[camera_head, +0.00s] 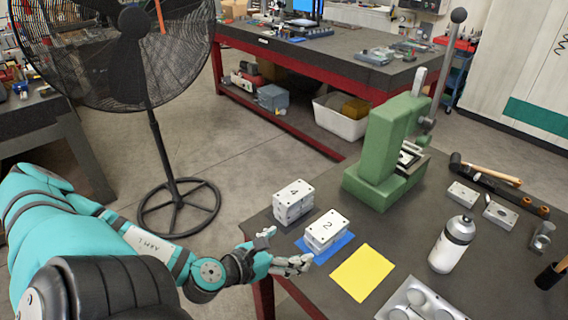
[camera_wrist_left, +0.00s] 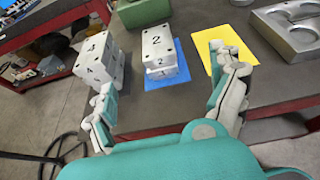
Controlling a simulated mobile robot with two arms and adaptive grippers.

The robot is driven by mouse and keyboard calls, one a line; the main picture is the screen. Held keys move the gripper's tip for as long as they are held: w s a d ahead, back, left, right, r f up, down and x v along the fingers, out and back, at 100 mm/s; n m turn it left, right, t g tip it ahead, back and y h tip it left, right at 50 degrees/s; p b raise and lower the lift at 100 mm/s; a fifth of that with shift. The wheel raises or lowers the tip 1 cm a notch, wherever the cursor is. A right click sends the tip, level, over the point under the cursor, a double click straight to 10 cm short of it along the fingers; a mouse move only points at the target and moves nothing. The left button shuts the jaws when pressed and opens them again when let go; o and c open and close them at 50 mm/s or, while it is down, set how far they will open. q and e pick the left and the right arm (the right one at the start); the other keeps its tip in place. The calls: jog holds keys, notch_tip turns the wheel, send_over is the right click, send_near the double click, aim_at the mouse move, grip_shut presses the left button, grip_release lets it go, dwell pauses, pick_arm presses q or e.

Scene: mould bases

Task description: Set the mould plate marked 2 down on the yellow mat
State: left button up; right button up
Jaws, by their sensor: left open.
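The mould plate marked 2 (camera_head: 327,226) is the top plate of a white stack on the blue mat (camera_head: 341,246). It also shows in the left wrist view (camera_wrist_left: 157,41), with its number facing up. The yellow mat (camera_head: 364,272) lies bare to the right of that stack, and its near part is behind a finger in the left wrist view (camera_wrist_left: 203,42). My left gripper (camera_head: 284,250) is open and empty at the table's near edge, in front of the stack and apart from it. My right gripper is not in view.
A second stack topped by a plate marked 4 (camera_head: 294,193) stands close left of the blue mat. A green press (camera_head: 375,150) stands behind. A bottle (camera_head: 452,245) and a grey mould tray (camera_head: 420,302) are right of the yellow mat. A fan (camera_head: 160,130) stands left.

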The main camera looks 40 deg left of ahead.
pick_arm(q)
jog(key=shift+s+r, duration=0.1)
jog(key=shift+s, duration=0.2)
jog(key=shift+c, duration=0.5)
jog(key=n+p, duration=0.2)
jog(key=n, duration=3.4)
send_near(326, 226)
jog(key=x, duration=0.4)
jog(key=shift+w, duration=0.5)
jog(key=p+x, duration=0.1)
jog(key=x, duration=0.3)
jog(key=shift+d+p, duration=0.1)
jog(key=shift+p, duration=0.3)
jog(key=shift+w+f, duration=0.25)
jog(key=shift+f, duration=0.1)
